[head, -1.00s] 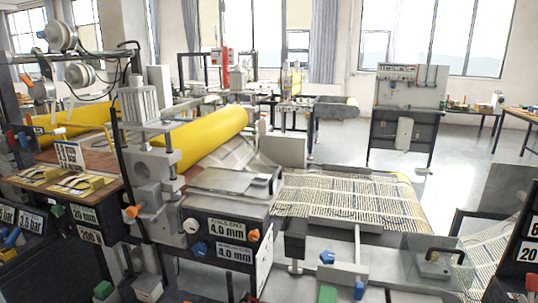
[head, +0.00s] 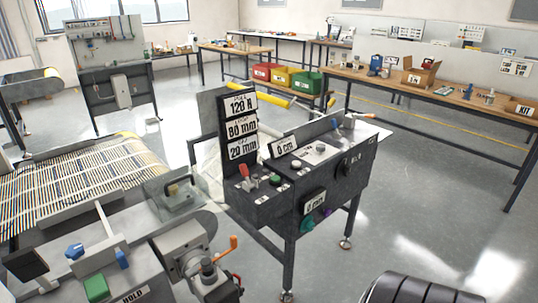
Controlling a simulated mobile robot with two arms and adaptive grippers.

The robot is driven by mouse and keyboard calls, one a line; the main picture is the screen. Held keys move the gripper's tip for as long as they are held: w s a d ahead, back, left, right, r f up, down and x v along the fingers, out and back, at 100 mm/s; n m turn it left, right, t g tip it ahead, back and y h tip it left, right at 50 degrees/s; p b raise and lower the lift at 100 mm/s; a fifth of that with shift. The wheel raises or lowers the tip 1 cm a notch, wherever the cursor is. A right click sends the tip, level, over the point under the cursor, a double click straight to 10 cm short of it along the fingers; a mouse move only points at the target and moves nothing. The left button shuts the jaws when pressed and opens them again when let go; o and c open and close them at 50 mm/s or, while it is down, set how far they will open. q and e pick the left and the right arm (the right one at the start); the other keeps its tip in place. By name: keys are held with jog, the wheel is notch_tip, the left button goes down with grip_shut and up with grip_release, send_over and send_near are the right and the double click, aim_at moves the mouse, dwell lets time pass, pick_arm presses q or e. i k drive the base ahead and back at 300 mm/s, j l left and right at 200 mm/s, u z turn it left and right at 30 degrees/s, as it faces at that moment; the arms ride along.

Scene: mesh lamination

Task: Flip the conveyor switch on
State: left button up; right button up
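A dark control stand (head: 300,190) is near the middle of the head view. A red-tipped switch lever (head: 243,170) sticks up at the left end of its top. Beside it are a green button (head: 276,180) and small pale labels too small to read. I cannot tell for certain which control is the conveyor switch, or its state. The conveyor (head: 75,185) with striped mesh lies at the left. Neither of my grippers is in view.
A sign board (head: 241,125) reading 120 N, 80 mm and 20 mm stands behind the controls. A green block (head: 96,288) and an orange handle (head: 228,243) are at the lower left. A dark ribbed shape (head: 430,290) is at the bottom edge. Floor at the right is clear.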

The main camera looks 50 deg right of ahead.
aim_at(243, 168)
jog(key=z, duration=1.45)
jog(key=i+l, duration=1.1)
